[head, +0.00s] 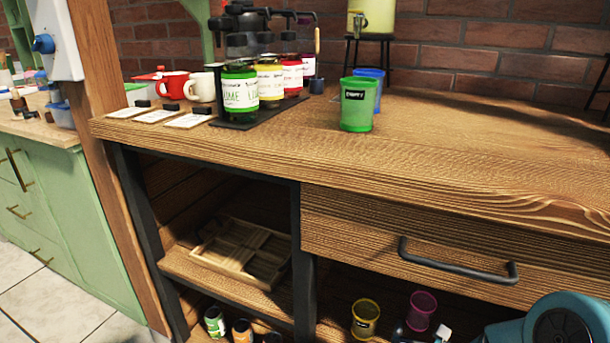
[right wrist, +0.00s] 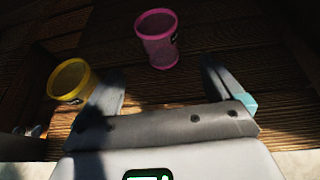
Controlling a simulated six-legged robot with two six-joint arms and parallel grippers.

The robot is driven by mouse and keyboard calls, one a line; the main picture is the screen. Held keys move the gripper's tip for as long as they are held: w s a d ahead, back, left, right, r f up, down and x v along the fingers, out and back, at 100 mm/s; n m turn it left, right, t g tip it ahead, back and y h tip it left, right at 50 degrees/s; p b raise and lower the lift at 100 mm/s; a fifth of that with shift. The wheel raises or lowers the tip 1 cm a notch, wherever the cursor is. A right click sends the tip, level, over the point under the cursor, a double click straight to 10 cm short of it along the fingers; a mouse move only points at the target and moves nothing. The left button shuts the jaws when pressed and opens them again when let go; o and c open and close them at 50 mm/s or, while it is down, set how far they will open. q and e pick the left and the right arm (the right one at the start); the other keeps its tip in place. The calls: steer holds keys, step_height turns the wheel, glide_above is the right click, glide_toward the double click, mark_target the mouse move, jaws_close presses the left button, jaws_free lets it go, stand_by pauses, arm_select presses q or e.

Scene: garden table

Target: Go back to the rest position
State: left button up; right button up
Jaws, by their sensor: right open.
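My right gripper (right wrist: 162,84) is open and empty in the right wrist view, its two fingers spread apart. Beyond the fingers a pink cup (right wrist: 157,38) stands on the dark wooden shelf. A yellow cup (right wrist: 68,82) is to the left, close beside the left finger; whether they touch I cannot tell. In the head view the pink cup (head: 421,311) and yellow cup (head: 365,319) show on the lower shelf under the drawer. My right arm comes in at the bottom right, with the gripper at the lower edge, partly cut off. My left gripper is not in view.
The wooden table (head: 480,160) carries a green cup (head: 358,105), a blue cup (head: 370,76), labelled jars (head: 240,92) and mugs (head: 172,86). Below are a closed drawer (head: 350,220), a wooden tray (head: 240,255) and small cans (head: 215,322). The tabletop's right side is clear.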

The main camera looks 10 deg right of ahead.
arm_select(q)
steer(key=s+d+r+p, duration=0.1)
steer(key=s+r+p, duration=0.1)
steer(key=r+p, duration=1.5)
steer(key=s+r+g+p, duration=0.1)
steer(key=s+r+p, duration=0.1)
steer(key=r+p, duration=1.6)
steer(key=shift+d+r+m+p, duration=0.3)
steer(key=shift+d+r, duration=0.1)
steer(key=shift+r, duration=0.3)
arm_select(e)
steer(key=s+a+r+m+g+y, duration=0.5)
steer(key=s+a+r+m, duration=0.3)
steer(key=m, duration=0.8)
steer(key=s+a+r+m+g+y, duration=0.5)
steer(key=s+a+r+m, duration=0.3)
steer(key=m, duration=0.8)
steer(key=s+a+g, duration=0.1)
steer(key=s+a, duration=0.2)
steer(key=s, duration=0.2)
steer(key=shift+s+a, duration=0.2)
steer(key=shift+s, duration=0.1)
